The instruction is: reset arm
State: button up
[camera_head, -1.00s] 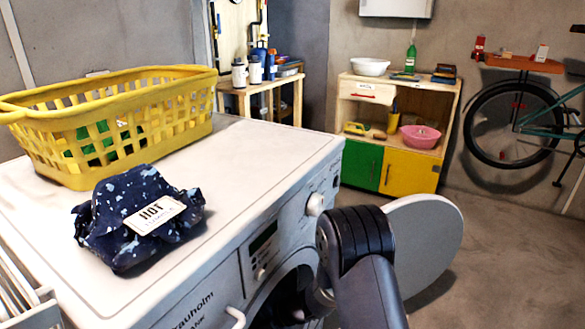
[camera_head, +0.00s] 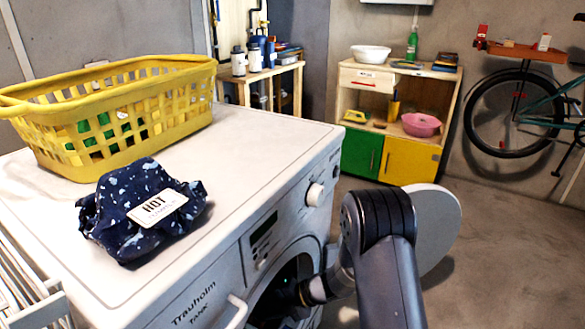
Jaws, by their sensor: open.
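My arm reaches in from the lower right to the front of the white washing machine (camera_head: 262,160). My gripper (camera_head: 284,298) is a dark shape at the machine's round door opening (camera_head: 300,268), partly in shadow; it is open, and its fingers are hard to make out. I see nothing held in it. The round door (camera_head: 437,225) stands swung open to the right, partly behind my arm. A dark blue speckled cloth item (camera_head: 118,205) with a white "HOT" label (camera_head: 158,207) lies on top of the machine.
A yellow laundry basket (camera_head: 150,122) stands on the machine's back left. A white rack (camera_head: 28,295) is at the lower left. A wooden cabinet (camera_head: 437,94) with a pink bowl (camera_head: 421,124) and a bicycle (camera_head: 520,110) stand at the back. The floor (camera_head: 500,240) at right is clear.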

jog(key=s+b+x, duration=0.1)
jog(key=b+x, duration=0.4)
jog(key=x, duration=0.4)
jog(key=s+d+r+p, duration=0.2)
jog(key=s+d, duration=0.5)
jog(key=d, duration=0.5)
jog(key=s+d+r+p, duration=0.2)
jog(key=s+d, duration=0.4)
jog(key=d, duration=0.7)
jog(key=shift+s+r+p, duration=0.3)
jog(key=shift+s+p, duration=0.05)
jog(key=shift+p, duration=0.3)
